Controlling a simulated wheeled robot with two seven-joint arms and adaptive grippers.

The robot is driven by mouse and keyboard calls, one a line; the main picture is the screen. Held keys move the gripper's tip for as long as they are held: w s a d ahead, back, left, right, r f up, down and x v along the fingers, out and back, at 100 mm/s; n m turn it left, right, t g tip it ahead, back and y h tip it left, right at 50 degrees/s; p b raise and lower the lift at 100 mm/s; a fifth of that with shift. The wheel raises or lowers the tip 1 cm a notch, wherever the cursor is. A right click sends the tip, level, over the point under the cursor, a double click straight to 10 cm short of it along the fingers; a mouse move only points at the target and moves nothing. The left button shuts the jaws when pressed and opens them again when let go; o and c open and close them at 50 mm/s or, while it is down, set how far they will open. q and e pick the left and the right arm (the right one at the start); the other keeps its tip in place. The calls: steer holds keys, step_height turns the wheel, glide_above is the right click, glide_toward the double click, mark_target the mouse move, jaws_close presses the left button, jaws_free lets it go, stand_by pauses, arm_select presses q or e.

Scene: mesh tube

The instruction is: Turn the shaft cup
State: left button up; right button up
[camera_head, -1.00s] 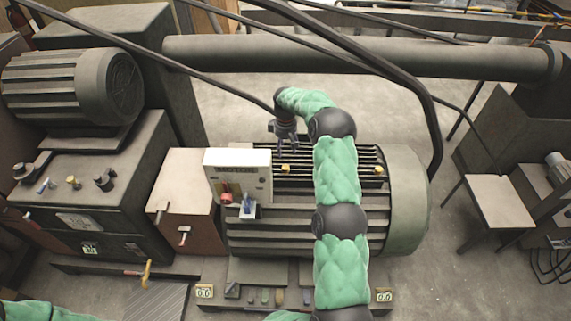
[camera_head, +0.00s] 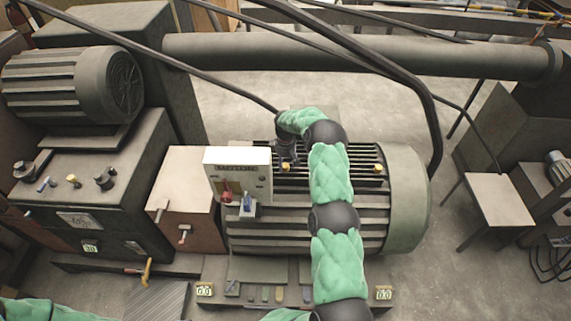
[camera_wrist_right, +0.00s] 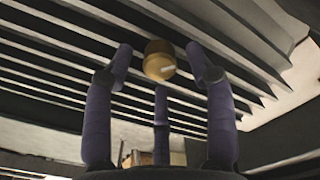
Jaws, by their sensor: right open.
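A small brass cup (camera_head: 285,167) sits on the ribbed top of the grey motor (camera_head: 310,225), left of a second, similar brass cup (camera_head: 378,168). My right gripper (camera_head: 285,158) is over the motor top at the left cup. In the right wrist view the brass cup (camera_wrist_right: 159,60) shows between the spread purple fingers of the right gripper (camera_wrist_right: 160,68), with a small pale mark on its face. The fingers are open and a gap shows on both sides of the cup. Only green sleeve of my left arm shows at the bottom left; its gripper is out of view.
A white switch box (camera_head: 238,175) with red and blue levers stands close left of the right gripper. Dark cables (camera_head: 380,65) arch over the motor. A large pipe (camera_head: 350,58) runs behind. A small table (camera_head: 500,198) stands to the right on open floor.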

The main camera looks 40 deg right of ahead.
steer(key=shift+f, duration=0.2)
jaws_close()
steer(key=shift+f, duration=0.1)
steer(key=m+b, duration=0.2)
steer(key=m, duration=0.1)
steer(key=shift+m+b, duration=0.3)
steer(key=shift+b, duration=0.05)
steer(key=m+b, duration=0.1)
steer(key=m, duration=0.2)
steer(key=shift+m+b, duration=0.65)
steer(key=shift+m, duration=0.65)
